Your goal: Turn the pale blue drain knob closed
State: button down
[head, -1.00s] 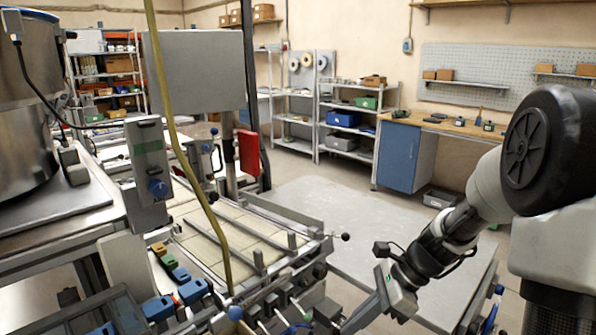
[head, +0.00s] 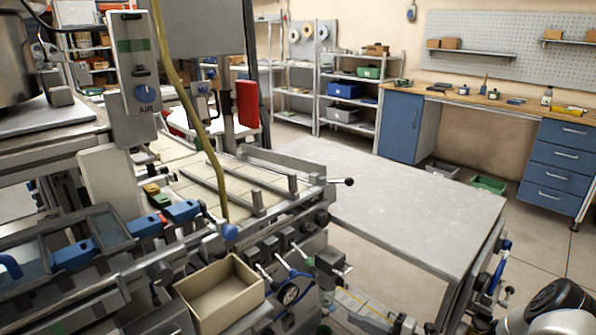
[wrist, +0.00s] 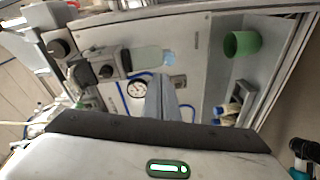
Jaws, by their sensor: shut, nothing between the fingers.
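My gripper (wrist: 168,98) shows in the wrist view as two grey fingers closed together, with nothing between them. A pale blue piece (wrist: 170,58) lies on the grey panel just beyond the fingertips, apart from them in the picture. It looks like the drain knob, but it is too small and blurred to read its setting. A round white gauge (wrist: 137,90) sits left of the fingers. In the head view the gauge (head: 289,293) is on the machine's front, and I cannot make out the drain knob or my fingers there.
Blue hose runs around the gauge. A green cup (wrist: 242,43) stands in a recess at the right of the wrist view. An open cardboard box (head: 220,295) sits at the machine's front. A grey table (head: 400,200) stands right.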

aim_at(332, 308)
notch_tip(332, 308, down, 5)
jog(key=d+m+t+h, duration=0.1)
jog(key=d+m+t, duration=0.15)
jog(key=m, duration=0.25)
jog(key=b+x, duration=0.2)
jog(key=x, duration=0.6)
